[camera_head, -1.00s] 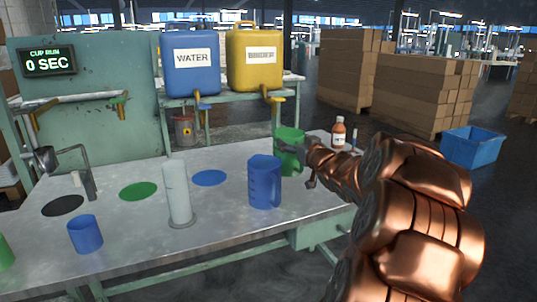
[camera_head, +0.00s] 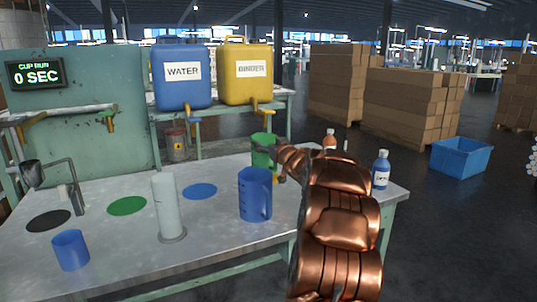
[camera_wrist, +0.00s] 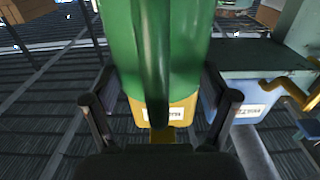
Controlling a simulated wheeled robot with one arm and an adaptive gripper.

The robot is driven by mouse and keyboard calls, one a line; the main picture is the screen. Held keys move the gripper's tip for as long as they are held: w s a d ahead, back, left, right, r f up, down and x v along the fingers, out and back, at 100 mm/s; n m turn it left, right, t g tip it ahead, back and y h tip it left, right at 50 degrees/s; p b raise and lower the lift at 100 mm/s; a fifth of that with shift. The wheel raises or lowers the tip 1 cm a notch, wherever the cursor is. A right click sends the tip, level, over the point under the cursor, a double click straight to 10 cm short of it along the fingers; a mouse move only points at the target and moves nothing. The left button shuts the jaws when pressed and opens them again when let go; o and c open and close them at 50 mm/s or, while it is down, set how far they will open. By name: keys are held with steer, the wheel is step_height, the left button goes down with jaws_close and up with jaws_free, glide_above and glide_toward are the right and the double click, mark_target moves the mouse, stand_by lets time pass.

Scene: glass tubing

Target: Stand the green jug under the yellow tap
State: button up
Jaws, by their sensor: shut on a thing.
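The green jug (camera_head: 263,146) is at the back edge of the bench, behind the blue measuring jug. My gripper (camera_head: 277,160) is shut on it from the right, its tips partly hidden. In the wrist view the green jug (camera_wrist: 190,40) fills the middle, its dark green handle upright between the two fingers of my gripper (camera_wrist: 163,105). The yellow tap (camera_head: 264,111) is under the yellow container (camera_head: 245,88) on the rear shelf, above and behind the jug in the head view. I cannot tell whether the jug's base touches the bench.
The blue measuring jug (camera_head: 254,196) stands close in front. A white cylinder (camera_head: 168,205), a blue cup (camera_head: 70,250) and coloured discs are farther left. The blue water container (camera_head: 181,92) adjoins the yellow one.

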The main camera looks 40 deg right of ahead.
steer(key=shift+w+d+f+b, duration=0.15)
steer(key=shift+f+b, duration=0.75)
steer(key=shift+f, duration=0.9)
steer(key=o, duration=1.4)
steer(key=shift+p+v, duration=0.45)
steer(key=shift+v, duration=5.6)
